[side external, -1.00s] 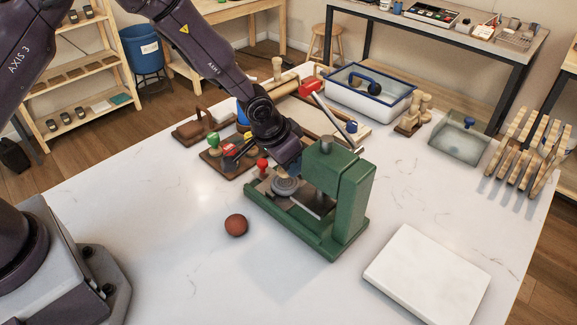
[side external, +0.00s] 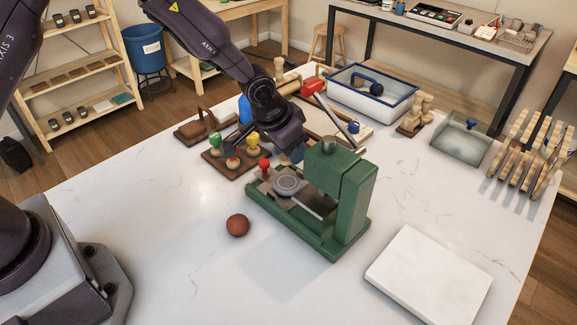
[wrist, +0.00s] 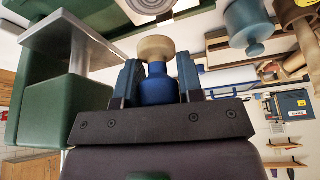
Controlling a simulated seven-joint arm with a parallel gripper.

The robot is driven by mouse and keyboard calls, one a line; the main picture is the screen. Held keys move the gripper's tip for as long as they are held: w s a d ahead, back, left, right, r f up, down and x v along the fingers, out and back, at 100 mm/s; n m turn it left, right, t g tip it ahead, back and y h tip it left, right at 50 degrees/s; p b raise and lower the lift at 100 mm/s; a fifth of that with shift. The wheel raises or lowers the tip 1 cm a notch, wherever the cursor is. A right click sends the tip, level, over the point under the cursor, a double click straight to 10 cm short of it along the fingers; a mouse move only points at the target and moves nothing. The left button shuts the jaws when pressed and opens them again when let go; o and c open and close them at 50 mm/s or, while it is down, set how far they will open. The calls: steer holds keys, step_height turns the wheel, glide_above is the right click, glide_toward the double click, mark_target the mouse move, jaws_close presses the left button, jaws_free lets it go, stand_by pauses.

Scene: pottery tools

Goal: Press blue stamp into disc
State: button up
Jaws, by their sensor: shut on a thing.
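My gripper (wrist: 159,82) is shut on the blue stamp (wrist: 158,88), with a finger on each side of its blue handle. The stamp's round wooden end (wrist: 154,47) points away from my palm. In the side view my gripper (side external: 297,153) is above and behind the disc, and the stamp is hidden there. The grey round disc (side external: 289,186) lies on the bed of the green press (side external: 345,205), with rings showing on its top. Part of the disc shows at the top edge of the wrist view (wrist: 150,5), apart from the stamp.
A wooden rack (side external: 216,160) holds stamps with green, red and yellow handles. A small red-topped tool (side external: 265,165) stands beside the press bed. A brown ball (side external: 237,225) and a white slab (side external: 430,275) lie on the table.

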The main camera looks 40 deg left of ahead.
steer(key=w+a+f+n+y, duration=0.1)
steer(key=a+n, duration=0.1)
steer(key=a, duration=0.5)
steer(key=w+a+n+y, duration=0.1)
steer(key=a+n, duration=0.2)
steer(key=a, duration=0.5)
steer(key=w+a+f+n+y, duration=0.1)
steer(key=a+n, duration=0.2)
steer(key=a, duration=0.4)
steer(key=shift+w+a+f+g, duration=0.3)
steer(key=shift+w+f, duration=0.05)
steer(key=shift+w, duration=0.05)
steer(key=shift+a+f, duration=0.15)
steer(key=shift+f, duration=3)
steer(key=shift+f, duration=0.3)
steer(key=o, duration=1)
